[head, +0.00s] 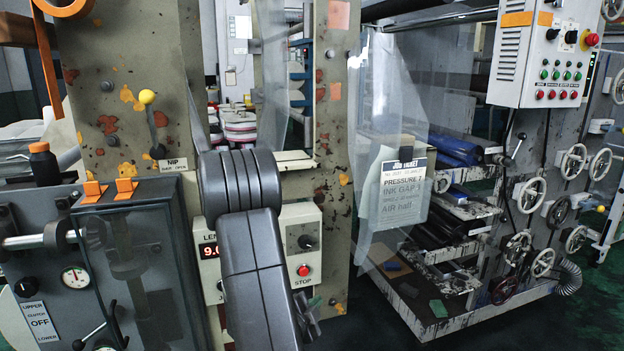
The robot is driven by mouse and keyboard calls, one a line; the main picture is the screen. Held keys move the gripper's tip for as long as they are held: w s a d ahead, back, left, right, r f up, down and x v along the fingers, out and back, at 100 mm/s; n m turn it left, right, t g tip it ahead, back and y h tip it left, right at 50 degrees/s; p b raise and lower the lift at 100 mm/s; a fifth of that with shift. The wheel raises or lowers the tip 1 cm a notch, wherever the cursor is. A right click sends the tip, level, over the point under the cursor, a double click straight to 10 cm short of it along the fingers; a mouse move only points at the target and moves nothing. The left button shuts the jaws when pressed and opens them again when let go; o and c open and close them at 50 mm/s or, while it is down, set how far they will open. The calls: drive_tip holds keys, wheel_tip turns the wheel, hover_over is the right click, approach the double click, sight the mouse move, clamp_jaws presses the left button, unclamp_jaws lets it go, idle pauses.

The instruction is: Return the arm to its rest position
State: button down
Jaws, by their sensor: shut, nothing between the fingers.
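My arm (258,275) shows as thick dark grey links in the lower middle of the head view. Its ribbed joint (240,180) is at the top, and a long link runs down from it to the bottom edge. The arm overlaps a control box with a red display (208,250) and a red stop button (304,270).
A machine panel with a yellow-knobbed lever (148,97) and a glass-fronted cabinet (140,270) stand at left. Clear film with a job ticket (403,185) hangs right of centre. A switch box (545,55) and handwheels (532,195) are at right. Dark floor shows at lower right.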

idle(0.3)
drive_tip(key=w, duration=0.1)
drive_tip(key=w+a, duration=0.1)
drive_tip(key=w, duration=0.3)
drive_tip(key=shift+w+a+f, duration=0.15)
drive_tip(key=shift+w+a, duration=0.05)
drive_tip(key=shift+a, duration=0.15)
drive_tip(key=shift+b, duration=0.5)
